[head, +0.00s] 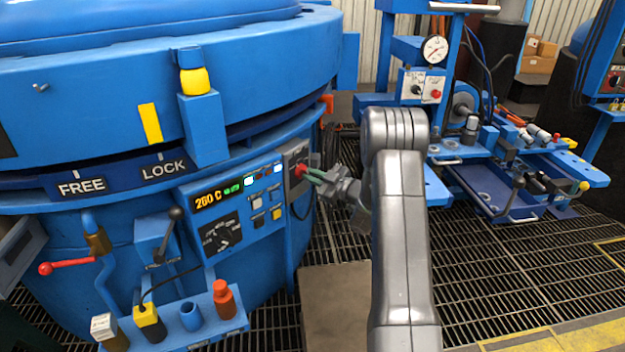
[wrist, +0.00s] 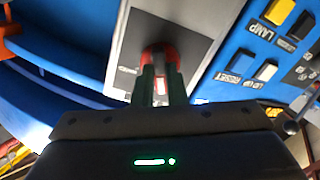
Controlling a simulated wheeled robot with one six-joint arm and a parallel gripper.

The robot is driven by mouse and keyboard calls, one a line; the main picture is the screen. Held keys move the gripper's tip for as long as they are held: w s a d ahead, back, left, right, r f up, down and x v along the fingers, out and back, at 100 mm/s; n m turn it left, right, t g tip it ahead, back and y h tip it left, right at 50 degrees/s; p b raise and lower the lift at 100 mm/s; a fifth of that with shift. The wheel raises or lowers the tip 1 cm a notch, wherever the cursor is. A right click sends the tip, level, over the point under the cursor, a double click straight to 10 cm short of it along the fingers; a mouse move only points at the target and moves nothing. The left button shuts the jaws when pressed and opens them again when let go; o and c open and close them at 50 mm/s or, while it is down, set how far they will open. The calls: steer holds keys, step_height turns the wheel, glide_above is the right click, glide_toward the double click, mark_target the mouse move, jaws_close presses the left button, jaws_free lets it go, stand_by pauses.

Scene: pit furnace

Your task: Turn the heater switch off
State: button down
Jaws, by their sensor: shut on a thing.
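The heater switch (wrist: 159,58) is a red knob on a grey plate at the right end of the furnace's control panel. It also shows in the head view (head: 301,170), in front of the plate. My gripper (head: 310,176) reaches it from the right, its greenish fingers shut on the red knob. In the wrist view my gripper (wrist: 160,85) has one finger on each side of the knob, with a pale mark between them. The fingers hide much of the knob, and I cannot tell its set position.
A shelf (head: 200,335) with a red bottle (head: 224,299) and a red-handled lever (head: 68,265) are at the left. A blue machine bench (head: 480,165) stands right.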

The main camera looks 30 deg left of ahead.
steer(key=shift+f+n+b, duration=0.1)
steer(key=shift+n+b, duration=2.3)
steer(key=shift+b, duration=0.5)
steer(key=c, duration=1.5)
jaws_free()
steer(key=shift+o, duration=0.2)
steer(key=shift+d, duration=0.1)
steer(key=d+p, duration=0.3)
steer(key=d, duration=1)
steer(key=shift+s+d, duration=0.35)
